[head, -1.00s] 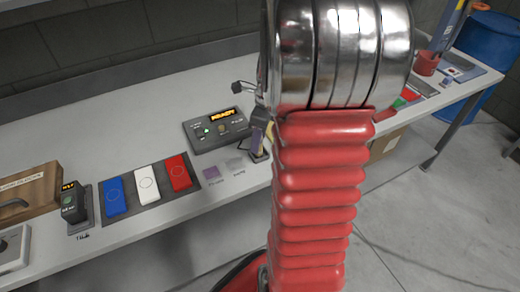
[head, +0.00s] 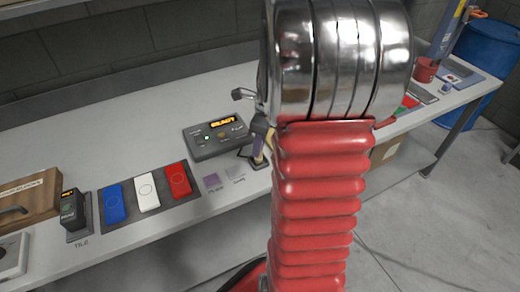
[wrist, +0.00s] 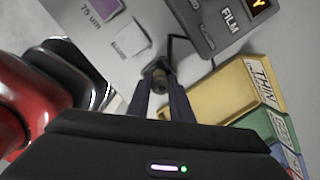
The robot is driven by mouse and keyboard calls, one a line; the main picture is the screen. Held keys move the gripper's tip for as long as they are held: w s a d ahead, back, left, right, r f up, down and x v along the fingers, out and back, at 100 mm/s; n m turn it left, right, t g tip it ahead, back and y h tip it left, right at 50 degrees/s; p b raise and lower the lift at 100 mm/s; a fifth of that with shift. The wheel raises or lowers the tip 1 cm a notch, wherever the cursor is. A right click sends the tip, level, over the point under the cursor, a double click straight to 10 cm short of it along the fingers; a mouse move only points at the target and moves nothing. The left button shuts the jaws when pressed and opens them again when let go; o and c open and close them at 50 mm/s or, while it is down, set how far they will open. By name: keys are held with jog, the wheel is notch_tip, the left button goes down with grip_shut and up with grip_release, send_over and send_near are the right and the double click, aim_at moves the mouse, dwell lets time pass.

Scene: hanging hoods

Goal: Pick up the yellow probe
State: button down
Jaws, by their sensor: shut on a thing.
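The probe (wrist: 159,82) shows in the wrist view as a small, dark, brass-coloured piece between my fingertips. My gripper (wrist: 159,88) is shut on it, with one dark finger on each side. In the head view my gripper (head: 258,150) is low over the bench beside the gauge box, partly behind my arm. The probe cannot be told apart clearly there. A dark cable runs near the probe toward the gauge box (wrist: 215,20), which also stands on the bench in the head view (head: 217,136) with a lit display.
Purple (head: 212,181) and grey (head: 235,173) squares lie in front of the gauge. Blue (head: 115,200), white (head: 147,191) and red (head: 178,180) panels lie on a dark mat to the left. A yellow block (wrist: 232,95) is close right of my fingers in the wrist view.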

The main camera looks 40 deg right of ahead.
notch_tip(320, 180, up, 10)
jog(key=shift+f, duration=0.1)
dwell(0.4)
dwell(0.5)
